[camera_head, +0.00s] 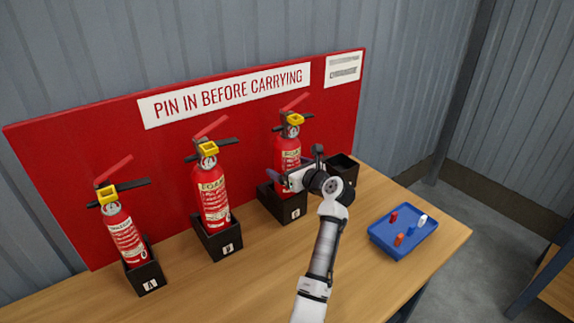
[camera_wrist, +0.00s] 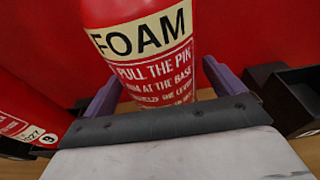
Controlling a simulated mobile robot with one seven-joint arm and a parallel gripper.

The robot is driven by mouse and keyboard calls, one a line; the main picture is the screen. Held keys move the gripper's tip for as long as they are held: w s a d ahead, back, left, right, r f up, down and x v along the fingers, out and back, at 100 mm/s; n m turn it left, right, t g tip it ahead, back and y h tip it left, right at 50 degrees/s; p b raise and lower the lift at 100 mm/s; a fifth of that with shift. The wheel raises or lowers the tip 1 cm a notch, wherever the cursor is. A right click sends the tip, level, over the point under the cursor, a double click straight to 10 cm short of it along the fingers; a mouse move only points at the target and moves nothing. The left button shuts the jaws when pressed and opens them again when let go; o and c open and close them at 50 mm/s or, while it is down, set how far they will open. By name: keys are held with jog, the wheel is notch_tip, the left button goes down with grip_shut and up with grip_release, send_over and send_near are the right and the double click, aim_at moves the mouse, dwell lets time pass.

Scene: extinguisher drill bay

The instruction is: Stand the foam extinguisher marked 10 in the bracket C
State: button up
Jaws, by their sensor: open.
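A red foam extinguisher (camera_head: 287,152) with a yellow collar stands upright in the third black bracket (camera_head: 290,207) from the left. My gripper (camera_head: 283,178) is at its body. In the wrist view its FOAM label (camera_wrist: 142,38) shows between my purple fingers, one on each side, and they are open around it. Its number is not visible. Another extinguisher (camera_head: 212,190), also with a foam-like label, stands in the second bracket (camera_head: 222,246). A fourth black bracket (camera_head: 345,160) at the right looks empty; my arm partly covers it and its letter is hidden.
A third extinguisher (camera_head: 124,235) stands in bracket A (camera_head: 149,284) at the left. A blue tray (camera_head: 385,247) with several small pieces sits at the table's right. A red sign board (camera_head: 120,140) stands behind the brackets. The table front is mostly clear.

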jog(key=p+v, duration=0.6)
jog(key=v, duration=0.5)
jog(key=shift+p, duration=0.3)
